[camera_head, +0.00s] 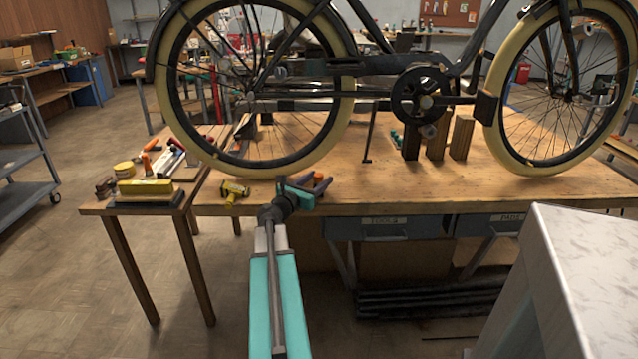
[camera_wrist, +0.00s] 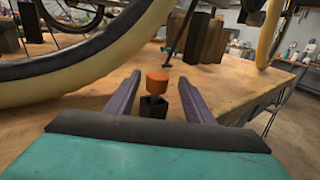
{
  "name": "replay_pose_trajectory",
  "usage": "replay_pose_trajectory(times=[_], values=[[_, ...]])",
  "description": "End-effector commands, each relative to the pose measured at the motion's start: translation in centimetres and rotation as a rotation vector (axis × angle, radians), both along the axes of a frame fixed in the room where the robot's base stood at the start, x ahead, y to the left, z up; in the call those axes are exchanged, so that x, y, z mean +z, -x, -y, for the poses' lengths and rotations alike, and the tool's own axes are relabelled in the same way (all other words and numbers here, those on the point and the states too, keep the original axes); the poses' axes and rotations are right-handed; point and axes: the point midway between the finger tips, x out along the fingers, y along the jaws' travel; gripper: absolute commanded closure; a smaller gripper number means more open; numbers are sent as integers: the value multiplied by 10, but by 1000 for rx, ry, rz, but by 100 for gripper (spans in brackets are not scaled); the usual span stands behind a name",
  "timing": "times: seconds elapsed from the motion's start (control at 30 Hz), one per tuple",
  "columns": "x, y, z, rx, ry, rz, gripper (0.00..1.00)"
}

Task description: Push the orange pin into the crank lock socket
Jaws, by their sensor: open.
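The orange pin (camera_wrist: 157,82) stands upright on a small black block (camera_wrist: 153,106) on the wooden workbench. In the wrist view it lies between the two purple-grey fingers of my gripper (camera_wrist: 158,76), with a gap on each side. My gripper is open and holds nothing. In the head view my gripper (camera_head: 314,185) is low at the bench's front edge, with the orange pin (camera_head: 319,176) partly hidden by it. I cannot make out the lock socket clearly.
The cream-tyred rear wheel (camera_head: 205,150) stands just behind my gripper. Wooden blocks (camera_head: 437,135) stand on the workbench (camera_head: 380,190) under the crank. A yellow item (camera_head: 235,188) lies left of my gripper.

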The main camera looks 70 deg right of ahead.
Motion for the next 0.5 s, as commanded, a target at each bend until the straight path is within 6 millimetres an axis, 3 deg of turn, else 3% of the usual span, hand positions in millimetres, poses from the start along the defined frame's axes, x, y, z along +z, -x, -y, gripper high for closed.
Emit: replay_pose_trajectory(times=[0.5], values=[[1,8,42,-2,0,0,52]])
